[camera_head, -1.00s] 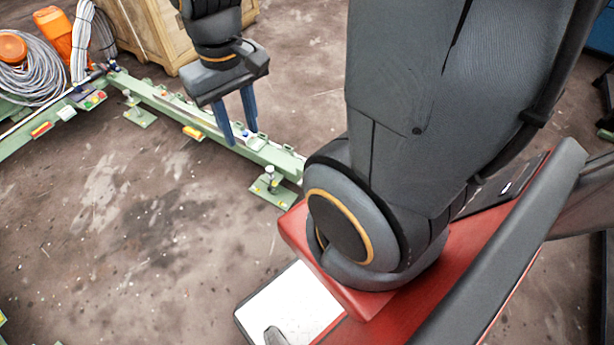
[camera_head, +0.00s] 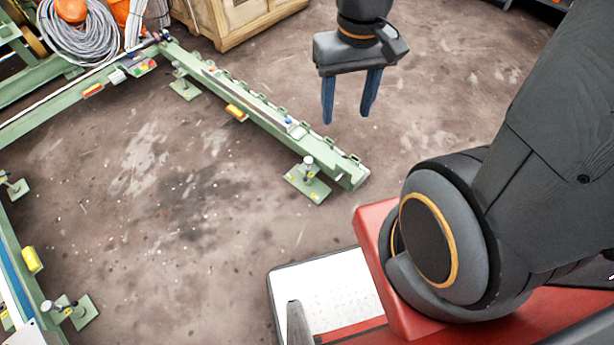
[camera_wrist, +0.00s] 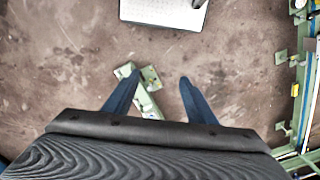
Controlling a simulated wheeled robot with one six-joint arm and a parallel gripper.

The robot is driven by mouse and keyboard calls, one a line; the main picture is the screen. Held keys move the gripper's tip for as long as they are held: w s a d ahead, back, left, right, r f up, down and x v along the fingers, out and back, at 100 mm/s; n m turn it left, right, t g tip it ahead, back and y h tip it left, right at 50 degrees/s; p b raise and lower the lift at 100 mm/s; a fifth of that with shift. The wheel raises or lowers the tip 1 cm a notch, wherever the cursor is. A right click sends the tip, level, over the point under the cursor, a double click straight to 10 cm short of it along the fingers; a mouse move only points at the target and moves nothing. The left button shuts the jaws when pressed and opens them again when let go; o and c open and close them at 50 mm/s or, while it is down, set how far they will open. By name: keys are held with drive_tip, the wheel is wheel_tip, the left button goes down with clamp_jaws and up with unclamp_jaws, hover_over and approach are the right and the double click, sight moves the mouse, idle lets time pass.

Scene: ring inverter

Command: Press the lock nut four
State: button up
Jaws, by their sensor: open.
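My gripper (camera_head: 346,118) is open and empty, its two blue fingers pointing down, above the floor just right of the green beam (camera_head: 235,88). In the wrist view, the open fingers (camera_wrist: 160,76) straddle the beam's end (camera_wrist: 145,103), which shows below and between them. A levelling foot (camera_head: 308,182) with an upright metal bolt stands beside the beam's near end. Another foot (camera_head: 184,88) stands farther up the beam. I cannot tell which part is lock nut four; no number is readable.
A wooden crate (camera_head: 232,18) stands at the back. Grey coiled cable (camera_head: 78,42) and orange items lie at the upper left. More green frame with a foot (camera_head: 72,312) runs along the left edge. The brown floor between is clear.

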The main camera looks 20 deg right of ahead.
drive_tip(key=shift+c, duration=0.2)
